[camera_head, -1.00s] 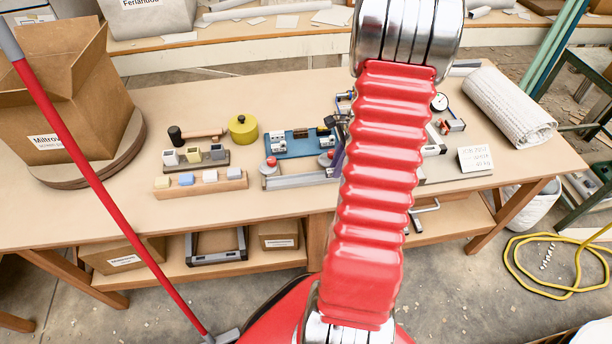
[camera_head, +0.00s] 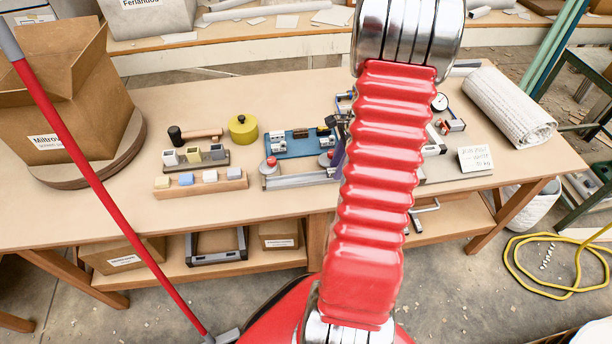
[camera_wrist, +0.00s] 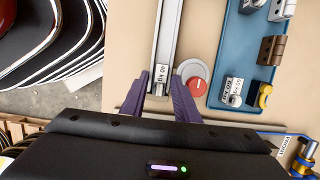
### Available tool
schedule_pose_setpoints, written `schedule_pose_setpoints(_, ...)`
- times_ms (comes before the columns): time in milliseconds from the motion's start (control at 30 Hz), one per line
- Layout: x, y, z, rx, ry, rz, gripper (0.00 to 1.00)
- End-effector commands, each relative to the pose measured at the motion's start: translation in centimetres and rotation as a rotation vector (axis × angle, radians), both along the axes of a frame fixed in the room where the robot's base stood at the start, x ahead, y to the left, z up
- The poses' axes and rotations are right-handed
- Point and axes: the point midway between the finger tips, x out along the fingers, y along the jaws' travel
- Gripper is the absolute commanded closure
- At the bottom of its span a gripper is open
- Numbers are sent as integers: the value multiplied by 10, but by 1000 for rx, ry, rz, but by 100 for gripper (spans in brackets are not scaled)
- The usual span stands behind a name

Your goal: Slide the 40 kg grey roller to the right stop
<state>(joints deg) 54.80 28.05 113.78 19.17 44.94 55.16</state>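In the wrist view, a light grey block marked "40 kg" (camera_wrist: 161,75) sits in a straight grey rail (camera_wrist: 168,25). I take it to be the grey roller. My gripper (camera_wrist: 162,80) has its two purple fingers apart, one on each side of this block at the near end of the rail. I cannot see clearly whether they touch it. A round grey base with a red knob (camera_wrist: 197,86) is just right of the right finger. In the head view, the rail (camera_head: 300,181) lies along the bench front; my arm hides its right part and the right stop.
A blue tray (camera_wrist: 228,60) with several small pieces, one also marked "40 kg" (camera_wrist: 232,88), lies beside the rail.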

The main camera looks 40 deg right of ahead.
Motion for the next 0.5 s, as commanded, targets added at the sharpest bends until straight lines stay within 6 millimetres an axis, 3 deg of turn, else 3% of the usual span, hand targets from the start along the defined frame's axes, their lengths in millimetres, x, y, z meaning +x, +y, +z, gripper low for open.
schedule_pose_setpoints(500,0,0,25,-2,0,1,72)
